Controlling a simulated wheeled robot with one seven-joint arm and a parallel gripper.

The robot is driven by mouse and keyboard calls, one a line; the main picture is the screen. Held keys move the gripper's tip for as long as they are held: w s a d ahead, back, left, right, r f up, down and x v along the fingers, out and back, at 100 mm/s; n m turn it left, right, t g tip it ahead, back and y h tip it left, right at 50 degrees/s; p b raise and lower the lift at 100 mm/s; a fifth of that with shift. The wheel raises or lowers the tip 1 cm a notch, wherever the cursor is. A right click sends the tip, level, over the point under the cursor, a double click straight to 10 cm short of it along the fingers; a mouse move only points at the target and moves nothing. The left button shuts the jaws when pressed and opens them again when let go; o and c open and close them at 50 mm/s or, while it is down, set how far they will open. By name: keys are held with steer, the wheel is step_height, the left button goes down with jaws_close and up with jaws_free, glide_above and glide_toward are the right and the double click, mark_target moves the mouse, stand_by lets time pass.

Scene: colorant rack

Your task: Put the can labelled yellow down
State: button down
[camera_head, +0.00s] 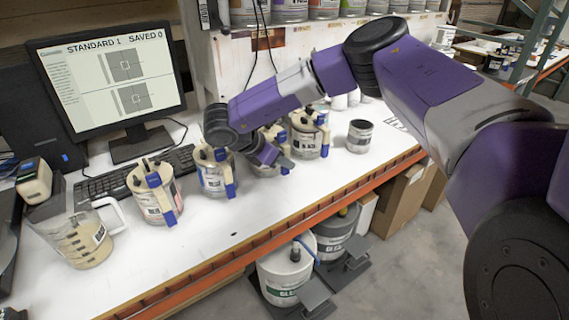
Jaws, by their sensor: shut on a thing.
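An open small tin (359,137) stands farther right. A measuring jug (84,244) stands at the left, near the keyboard (125,175) and monitor (105,75). The white table (225,230) is clear along its front, up to its orange front edge (270,233).

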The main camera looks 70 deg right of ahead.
steer(key=c, duration=1.4)
jaws_free()
steer(key=shift+o, duration=0.2)
steer(key=shift+r, duration=0.1)
steer(key=b+v, duration=0.2)
steer(key=v, duration=1)
steer(key=shift+b, duration=0.35)
